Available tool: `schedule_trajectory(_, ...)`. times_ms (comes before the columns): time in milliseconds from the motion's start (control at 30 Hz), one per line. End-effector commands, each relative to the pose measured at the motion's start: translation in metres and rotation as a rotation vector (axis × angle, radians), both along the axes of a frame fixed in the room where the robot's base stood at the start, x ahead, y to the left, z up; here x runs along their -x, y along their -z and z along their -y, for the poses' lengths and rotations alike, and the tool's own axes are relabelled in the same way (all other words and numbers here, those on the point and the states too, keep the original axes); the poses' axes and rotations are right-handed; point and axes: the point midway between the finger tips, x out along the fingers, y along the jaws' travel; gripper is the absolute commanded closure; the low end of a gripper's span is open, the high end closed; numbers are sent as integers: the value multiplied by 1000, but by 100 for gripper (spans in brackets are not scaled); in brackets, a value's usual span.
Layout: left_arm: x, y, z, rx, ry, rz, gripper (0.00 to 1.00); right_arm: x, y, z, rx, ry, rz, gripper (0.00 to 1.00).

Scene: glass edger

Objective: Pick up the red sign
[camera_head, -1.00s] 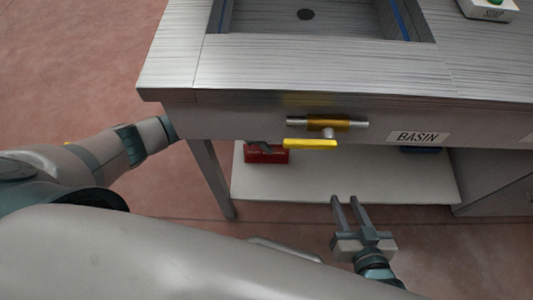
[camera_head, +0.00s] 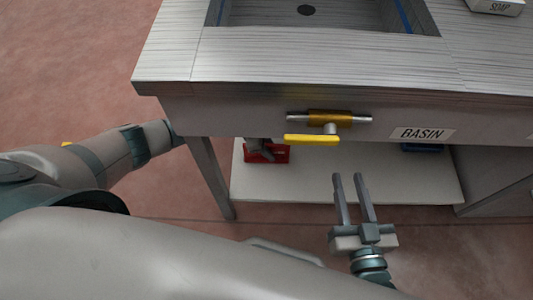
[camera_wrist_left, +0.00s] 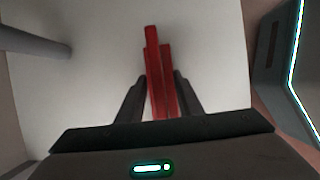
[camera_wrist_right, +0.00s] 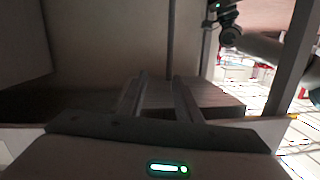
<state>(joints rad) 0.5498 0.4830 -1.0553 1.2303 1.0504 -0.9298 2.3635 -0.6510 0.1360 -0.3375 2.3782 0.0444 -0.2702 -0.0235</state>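The red sign (camera_head: 281,155) is on the white lower shelf under the basin table, partly hidden by my left gripper in the head view. In the left wrist view the red sign (camera_wrist_left: 155,60) shows as a narrow red shape seen nearly edge-on. My left gripper (camera_wrist_left: 160,82) is open, with one finger on each side of the sign. Whether the fingers touch it is unclear. My right gripper (camera_head: 350,182) is open and empty in front of the shelf's front edge.
The metal basin table (camera_head: 300,65) overhangs the white shelf (camera_head: 330,185). A yellow-handled valve (camera_head: 312,139) sticks out from its front, right of my left gripper. A table leg (camera_head: 211,175) stands left of the shelf. A blue object (camera_head: 423,148) lies at the shelf's right.

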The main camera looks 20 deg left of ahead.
Motion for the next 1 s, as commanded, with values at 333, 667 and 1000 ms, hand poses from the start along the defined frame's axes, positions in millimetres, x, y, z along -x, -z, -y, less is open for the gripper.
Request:
schedule_trajectory(333, -1, 8, 3, -1, 0, 0, 67, 0, -14, -3, -21, 1, 73, 69)
schedule_trajectory(667, -1, 8, 3, -1, 0, 0, 67, 0, -14, -2, -21, 1, 71, 69)
schedule_trajectory(1000, -1, 7, 3, 0, 0, 1, 100, -1, -14, -2, -21, 2, 71, 69)
